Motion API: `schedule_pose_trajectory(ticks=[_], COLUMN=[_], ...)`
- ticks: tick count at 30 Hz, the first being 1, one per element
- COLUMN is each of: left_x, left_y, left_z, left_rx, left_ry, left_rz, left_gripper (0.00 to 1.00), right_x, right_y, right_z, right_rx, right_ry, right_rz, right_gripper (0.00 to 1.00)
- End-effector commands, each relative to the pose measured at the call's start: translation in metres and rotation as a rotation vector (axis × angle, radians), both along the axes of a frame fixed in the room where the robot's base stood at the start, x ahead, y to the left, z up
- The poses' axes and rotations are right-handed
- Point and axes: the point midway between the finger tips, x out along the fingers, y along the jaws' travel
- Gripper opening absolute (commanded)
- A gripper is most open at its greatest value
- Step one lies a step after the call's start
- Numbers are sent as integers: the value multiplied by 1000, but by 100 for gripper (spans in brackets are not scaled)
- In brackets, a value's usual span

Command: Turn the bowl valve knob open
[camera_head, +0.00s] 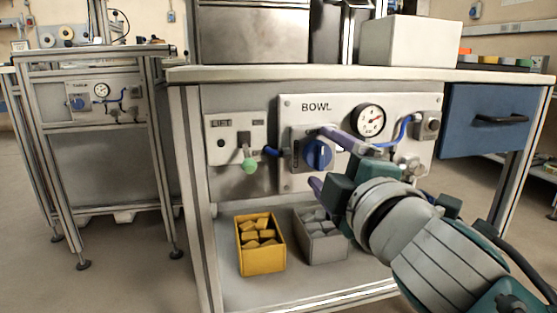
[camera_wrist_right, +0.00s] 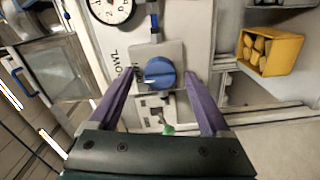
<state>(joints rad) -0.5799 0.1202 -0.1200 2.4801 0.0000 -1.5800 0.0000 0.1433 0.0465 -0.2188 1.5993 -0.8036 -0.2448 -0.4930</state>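The blue bowl valve knob (camera_head: 318,154) sits on a grey plate on the panel marked BOWL (camera_head: 290,180), below and left of a round gauge (camera_head: 368,120). My right gripper (camera_head: 324,160) is in front of the panel, coming in from the right. In the right wrist view its two purple fingers (camera_wrist_right: 161,92) are spread wide, with the blue knob (camera_wrist_right: 159,73) showing beyond and between the tips. Nothing is held between them. I cannot tell how far the tips are from the panel. My left gripper is in neither view.
A LIFT panel with a green-tipped lever (camera_head: 249,165) is left of the bowl panel. A yellow bin (camera_head: 261,247) and a grey bin (camera_head: 320,240) stand on the lower shelf. The tabletop edge (camera_head: 300,75) runs above; a blue drawer (camera_head: 490,118) is at right.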

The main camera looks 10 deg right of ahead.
Motion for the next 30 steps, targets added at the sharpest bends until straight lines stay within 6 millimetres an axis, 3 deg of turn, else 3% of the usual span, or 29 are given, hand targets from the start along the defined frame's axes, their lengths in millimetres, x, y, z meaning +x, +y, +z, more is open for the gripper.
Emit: schedule_pose_trajectory(ticks=[8, 21, 30], left_x=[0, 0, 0], left_y=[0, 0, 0], left_z=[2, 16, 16], left_rx=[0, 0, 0], left_ry=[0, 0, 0], left_rz=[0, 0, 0], left_gripper=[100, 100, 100], right_x=[-5, -78, -99], right_y=[0, -3, -4], right_z=[0, 0, 0], right_rx=[0, 1, 0], right_ry=[1, 3, 0], right_rz=[0, -1, 0], right_gripper=[82, 82, 82])
